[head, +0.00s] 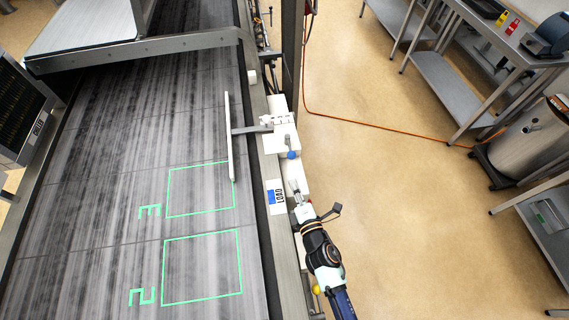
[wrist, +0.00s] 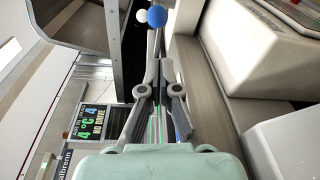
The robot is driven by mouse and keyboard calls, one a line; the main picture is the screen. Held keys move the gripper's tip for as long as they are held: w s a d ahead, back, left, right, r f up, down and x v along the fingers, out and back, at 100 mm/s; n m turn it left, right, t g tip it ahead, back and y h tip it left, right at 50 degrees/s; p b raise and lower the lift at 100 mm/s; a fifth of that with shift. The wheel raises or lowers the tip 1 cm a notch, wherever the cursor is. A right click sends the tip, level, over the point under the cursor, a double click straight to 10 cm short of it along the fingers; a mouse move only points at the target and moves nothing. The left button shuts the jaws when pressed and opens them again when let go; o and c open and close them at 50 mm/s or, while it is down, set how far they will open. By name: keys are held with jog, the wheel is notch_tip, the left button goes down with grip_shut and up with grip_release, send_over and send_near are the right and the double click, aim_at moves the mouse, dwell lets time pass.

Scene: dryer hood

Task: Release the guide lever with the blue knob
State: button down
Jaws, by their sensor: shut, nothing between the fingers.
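The blue knob (head: 291,155) sits on the lever at the front of the white guide bracket (head: 283,132), on the conveyor's right side. In the wrist view the blue knob (wrist: 157,16) is at the top, just beyond my fingertips, beside a smaller white ball (wrist: 142,16). The white guide rail (head: 230,135) stands over the belt, joined to the bracket by a grey arm. My gripper (head: 293,185) is shut and empty, a short way in front of the knob and apart from it. It also shows in the wrist view (wrist: 159,66).
The dark belt (head: 110,130) bears green projected squares on the left. A yellow knob (head: 316,289) is near my arm. The tan floor to the right is open, crossed by an orange cable (head: 380,135).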

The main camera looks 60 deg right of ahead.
aim_at(291, 155)
jog(key=shift+r, duration=0.1)
jog(key=b+x, duration=0.1)
jog(key=x, duration=0.9)
jog(key=shift+d+r, duration=0.1)
jog(key=shift+r, duration=0.05)
